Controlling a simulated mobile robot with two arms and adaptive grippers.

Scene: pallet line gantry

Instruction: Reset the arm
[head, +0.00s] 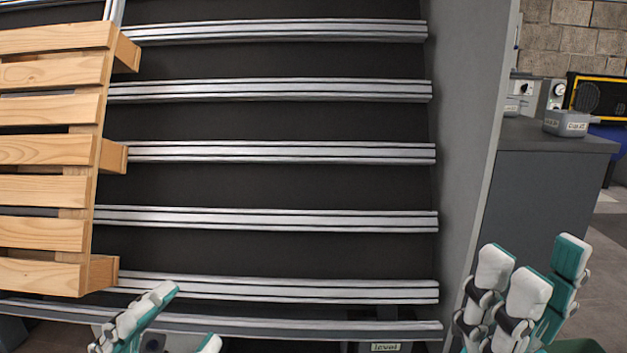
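My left gripper (188,317) is at the bottom left of the head view, in front of the lowest metal rails and below the wooden pallet. Its white and teal fingers stand apart with nothing between them; its lower part is cut off by the frame edge. My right gripper (540,272) is at the bottom right, in front of the grey cabinet. Its fingers point up and are spread, with nothing held. Both grippers are apart from the pallet and rails.
A wooden pallet (45,155) stands upright at the left against horizontal metal rails (290,152) on a dark panel. A grey post (475,130) borders the panel. A grey cabinet (540,200) at the right carries a labelled box (566,123) and devices. A labelled box (385,346) sits low.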

